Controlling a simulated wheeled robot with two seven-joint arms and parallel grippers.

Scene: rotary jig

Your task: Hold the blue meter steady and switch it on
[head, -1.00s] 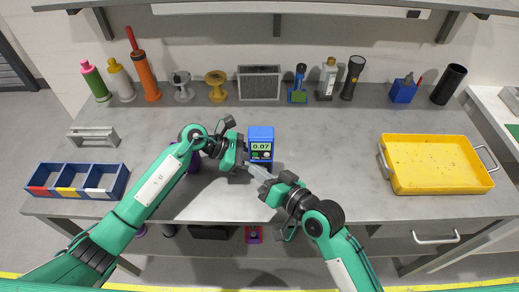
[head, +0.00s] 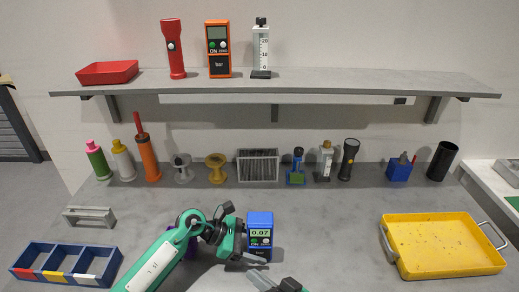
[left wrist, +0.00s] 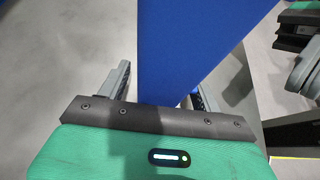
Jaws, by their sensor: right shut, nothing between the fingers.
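In the left wrist view the meter's blue side (left wrist: 185,45) fills the space between the fingers; the exact contact is partly hidden. My right gripper (head: 262,281) is shut and empty, just in front of the meter's foot and apart from it, mostly below the picture edge.
A yellow tray (head: 440,268) lies right, a blue three-part bin (head: 28,274) left. A purple thing (head: 193,250) is partly hidden behind my left arm. Bottles, spools and torches line the back. The shelf (head: 360,82) holds an orange meter (head: 218,50). Table right of the meter is clear.

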